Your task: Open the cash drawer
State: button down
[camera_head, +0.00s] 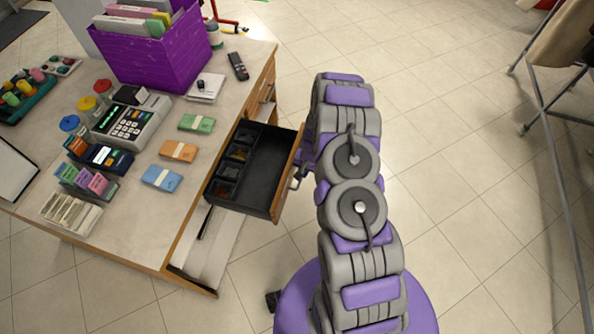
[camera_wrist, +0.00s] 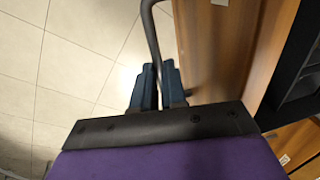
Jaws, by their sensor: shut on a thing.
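The cash drawer (camera_head: 262,178) is pulled well out of the counter's side, and its dark tray shows several compartments at the inner end. Its wooden front faces my arm. The dark bar handle (camera_head: 297,178) stands off that front. In the wrist view, the curved handle (camera_wrist: 151,28) runs down between the blue fingers of my gripper (camera_wrist: 157,86), which is shut on it. The wooden drawer front (camera_wrist: 225,45) is just to the right of the fingers. In the head view my arm hides most of the gripper.
A metal rack (camera_head: 555,110) stands at the right. Tiled floor (camera_head: 460,170) is clear between my arm and the rack.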

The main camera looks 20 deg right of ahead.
jog(key=c, duration=1.5)
grip_release()
jog(key=shift+s+d, duration=0.15)
jog(key=shift+d, duration=0.25)
jog(key=o, duration=0.3)
jog(key=shift+d, duration=0.1)
jog(key=shift+s+d+r+p, duration=0.35)
jog(key=shift+r+p, duration=0.25)
jog(key=shift+r, duration=2.25)
jog(key=shift+s+d+r+p, duration=0.25)
jog(key=shift+d+r+p, duration=0.25)
jog(key=shift+r, duration=2.3)
jog(key=shift+s+d+r+p, duration=0.3)
jog(key=shift+r+p, duration=0.4)
jog(key=shift+r, duration=2.15)
jog(key=shift+a, duration=0.1)
